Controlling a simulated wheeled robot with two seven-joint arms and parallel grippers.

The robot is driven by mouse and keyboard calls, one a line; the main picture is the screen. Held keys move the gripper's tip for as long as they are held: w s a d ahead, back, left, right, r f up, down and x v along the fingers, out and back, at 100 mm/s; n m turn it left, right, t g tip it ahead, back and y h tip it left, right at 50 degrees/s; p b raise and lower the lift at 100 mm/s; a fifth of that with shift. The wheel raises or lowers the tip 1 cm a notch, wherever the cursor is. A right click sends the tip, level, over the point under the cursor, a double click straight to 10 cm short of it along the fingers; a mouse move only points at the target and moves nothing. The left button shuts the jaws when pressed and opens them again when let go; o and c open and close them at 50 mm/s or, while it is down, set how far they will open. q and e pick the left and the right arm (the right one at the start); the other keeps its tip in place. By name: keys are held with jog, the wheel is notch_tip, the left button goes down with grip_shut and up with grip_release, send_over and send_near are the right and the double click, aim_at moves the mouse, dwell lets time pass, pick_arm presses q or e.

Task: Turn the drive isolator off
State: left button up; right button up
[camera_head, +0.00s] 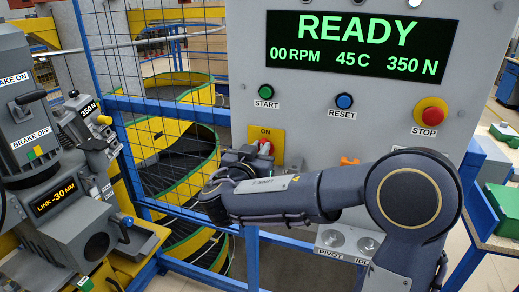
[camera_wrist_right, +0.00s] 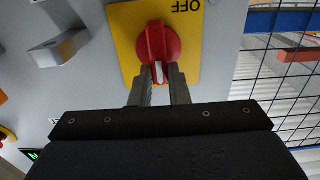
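The drive isolator is a red rotary handle on a yellow plate (camera_head: 278,138), on the grey control panel, with ON printed at the plate's top. In the right wrist view the red handle (camera_wrist_right: 155,43) is seen upside down, with OFF printed at the picture's top. Its white mark points away from OFF, toward the fingers. My right gripper (camera_wrist_right: 161,72) has its two fingers on either side of the handle's white-marked end, close against it. In the head view my right gripper (camera_head: 241,158) and arm hide part of the plate. My left gripper is not in view.
The panel display (camera_head: 361,43) reads READY, 00 RPM, 45 C, 350 N. A green START button (camera_head: 266,90), blue RESET button (camera_head: 344,101) and red STOP button (camera_head: 430,111) sit nearby. A blue mesh guard (camera_head: 155,75) and a labelled brake machine (camera_head: 45,150) stand left.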

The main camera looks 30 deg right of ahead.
grip_shut()
jog(key=shift+w+a+f+n+b, duration=0.3)
jog(key=shift+n+b, duration=1.35)
jog(key=shift+n, duration=1.35)
jog(key=shift+w+a+f+n+b, duration=0.3)
jog(key=shift+n+b, duration=1.3)
jog(key=shift+n, duration=1.4)
jog(key=shift+w+a+f+n+b, duration=0.15)
jog(key=shift+f+n+b, duration=0.25)
jog(key=shift+n+b, duration=1.95)
jog(key=shift+d+n+p, duration=0.1)
jog(key=shift+n+p, duration=0.6)
jog(key=shift+n, duration=0.15)
jog(key=o, duration=0.7)
grip_release()
